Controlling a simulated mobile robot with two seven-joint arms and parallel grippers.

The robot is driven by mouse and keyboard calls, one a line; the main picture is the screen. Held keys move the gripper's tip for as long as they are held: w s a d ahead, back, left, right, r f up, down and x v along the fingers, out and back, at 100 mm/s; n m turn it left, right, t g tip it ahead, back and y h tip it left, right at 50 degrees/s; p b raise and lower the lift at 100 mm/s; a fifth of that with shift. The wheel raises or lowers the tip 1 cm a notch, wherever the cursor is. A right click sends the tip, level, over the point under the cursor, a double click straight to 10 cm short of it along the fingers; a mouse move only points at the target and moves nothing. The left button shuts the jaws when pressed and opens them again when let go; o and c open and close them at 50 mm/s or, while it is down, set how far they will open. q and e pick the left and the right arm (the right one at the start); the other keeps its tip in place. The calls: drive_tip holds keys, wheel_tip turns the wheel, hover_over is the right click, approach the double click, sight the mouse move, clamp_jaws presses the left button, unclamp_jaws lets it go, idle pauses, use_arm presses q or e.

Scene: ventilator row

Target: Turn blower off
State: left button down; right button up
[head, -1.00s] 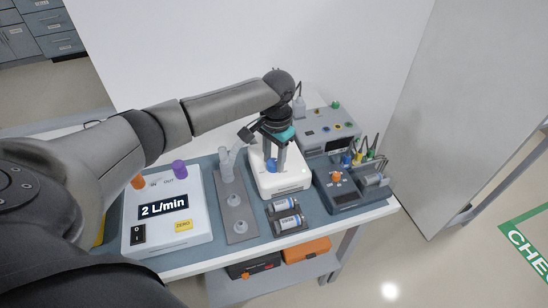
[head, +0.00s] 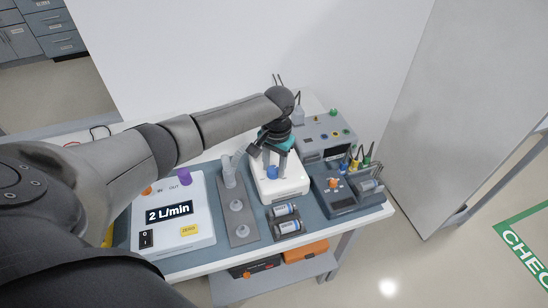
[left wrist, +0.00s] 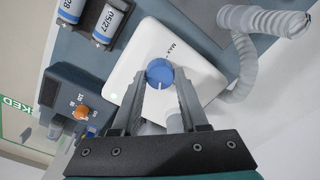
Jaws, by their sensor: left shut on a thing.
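The blower is a white box (head: 291,188) in the middle of the bench, with a blue knob (head: 271,173) on top. My left gripper (head: 271,170) reaches down from above, shut on the knob with one finger on each side. In the left wrist view the blue knob (left wrist: 160,71) sits between the fingertips, its white mark pointing toward the gripper's base. A "MAX" label is printed beside it on the white top (left wrist: 150,42). My right gripper is not in view.
A white flow meter (head: 198,236) at left reads 2 L/min. A grey plate with fittings (head: 238,215), batteries in a holder (head: 287,226), and a dark device with an orange knob (head: 338,203) surround the blower. A corrugated hose (left wrist: 243,65) runs close beside it.

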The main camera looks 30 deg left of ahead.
sight(275, 168)
use_arm(q)
drive_tip(key=n+p, duration=0.5)
drive_tip(key=p, duration=0.1)
drive_tip(key=shift+r, duration=0.2)
drive_tip(key=n+p, duration=0.2)
drive_tip(key=n, duration=0.1)
drive_tip(key=shift+f+n, duration=0.1)
drive_tip(key=shift+n, duration=0.3)
drive_tip(key=shift+w+a+n+g+p, duration=0.1)
drive_tip(key=shift+n+g+p, duration=0.2)
drive_tip(key=shift+n+p, duration=0.85)
drive_tip(key=shift+n+b, duration=0.35)
drive_tip(key=shift+n, duration=0.2)
drive_tip(key=shift+c, duration=2.2)
unclamp_jaws()
drive_tip(key=shift+f, duration=0.1)
drive_tip(key=shift+r+p, duration=0.3)
drive_tip(key=shift+r, duration=0.15)
wheel_tip(275, 168, up, 14)
drive_tip(key=p, duration=0.5)
drive_tip(key=shift+w+r+p, duration=0.2)
drive_tip(key=shift+w+p, duration=0.05)
drive_tip(key=shift+p, duration=0.05)
